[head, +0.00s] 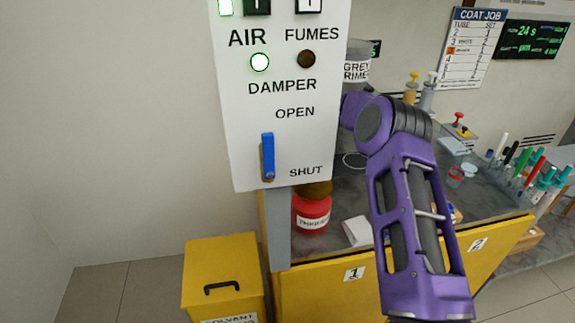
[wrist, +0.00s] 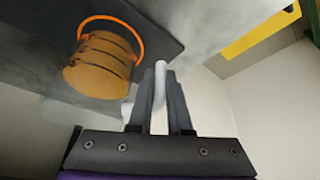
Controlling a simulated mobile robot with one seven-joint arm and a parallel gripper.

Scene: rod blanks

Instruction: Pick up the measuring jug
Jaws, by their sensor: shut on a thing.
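In the wrist view my gripper (wrist: 166,78) has its two dark fingers closed around a pale, curved handle. The handle seems to belong to the measuring jug (wrist: 160,95), whose clear body is faint and hard to make out at the left. An amber, banded cylinder with an orange loop shows at the upper left; I cannot tell whether it is inside the jug or behind it. In the head view my gripper and the jug are hidden behind my purple arm and the white control panel (head: 240,115).
A red jar (head: 311,212) stands on the grey bench near a white block (head: 357,231). Pens and tubes crowd the bench's right. A yellow bin (head: 222,270) stands on the floor at the left.

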